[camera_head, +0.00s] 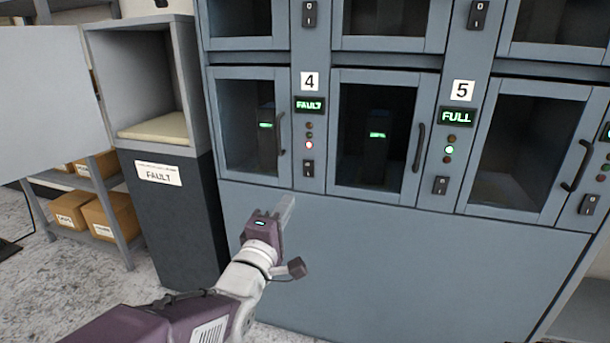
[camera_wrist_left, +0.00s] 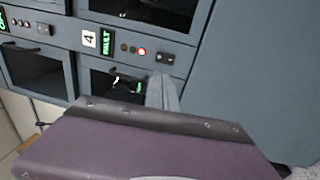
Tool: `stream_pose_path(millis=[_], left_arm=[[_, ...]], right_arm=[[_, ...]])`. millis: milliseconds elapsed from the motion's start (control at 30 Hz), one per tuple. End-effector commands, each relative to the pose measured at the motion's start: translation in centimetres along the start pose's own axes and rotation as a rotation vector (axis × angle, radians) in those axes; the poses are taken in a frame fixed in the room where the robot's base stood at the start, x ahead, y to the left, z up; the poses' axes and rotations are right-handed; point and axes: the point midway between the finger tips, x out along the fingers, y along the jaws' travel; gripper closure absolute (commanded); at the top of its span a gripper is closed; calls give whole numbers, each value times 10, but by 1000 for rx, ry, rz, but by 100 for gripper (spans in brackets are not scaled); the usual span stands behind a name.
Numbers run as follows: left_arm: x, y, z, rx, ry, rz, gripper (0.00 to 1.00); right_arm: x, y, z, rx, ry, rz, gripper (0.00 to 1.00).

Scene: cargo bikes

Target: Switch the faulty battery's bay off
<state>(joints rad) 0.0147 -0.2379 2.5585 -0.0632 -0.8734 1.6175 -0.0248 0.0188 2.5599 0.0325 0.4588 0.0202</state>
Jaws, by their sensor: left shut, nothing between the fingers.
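The panel marked 4 (camera_head: 310,82) has a display reading FAULT (camera_head: 309,104) and a lit red lamp (camera_head: 309,145). Below the lamp is a dark rocker switch (camera_head: 308,168); its setting is too small to read. It also shows in the left wrist view (camera_wrist_left: 165,58), just beyond my fingertips. A dark battery with a green light (camera_head: 266,135) stands behind the closed glass door left of this panel. My left gripper (camera_head: 287,203) is shut and empty, its tips below the switch and apart from it in the head view. My right gripper is not in view.
The panel marked 5 (camera_head: 462,90) reads FULL, with a green lamp and its own switch (camera_head: 440,185). Door handles (camera_head: 419,147) stick out beside the panels. An open cabinet labelled FAULT (camera_head: 158,173) stands left. The plain lower front (camera_head: 420,260) is clear.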

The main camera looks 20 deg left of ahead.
Motion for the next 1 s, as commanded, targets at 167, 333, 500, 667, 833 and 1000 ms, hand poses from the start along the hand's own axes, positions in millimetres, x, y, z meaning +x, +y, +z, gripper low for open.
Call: stream_pose_path(millis=[167, 333, 500, 667, 833, 1000], left_arm=[[20, 3, 0, 0, 0, -4, 100], [56, -4, 0, 0, 0, 0, 100], [93, -4, 0, 0, 0, 2, 100], [121, -4, 0, 0, 0, 0, 100], [136, -2, 0, 0, 0, 1, 100], [140, 0, 0, 0, 0, -1, 100]], right_arm=[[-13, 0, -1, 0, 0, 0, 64], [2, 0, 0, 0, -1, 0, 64], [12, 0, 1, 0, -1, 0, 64], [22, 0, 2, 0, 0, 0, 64], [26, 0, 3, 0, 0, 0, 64], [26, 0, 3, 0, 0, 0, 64]])
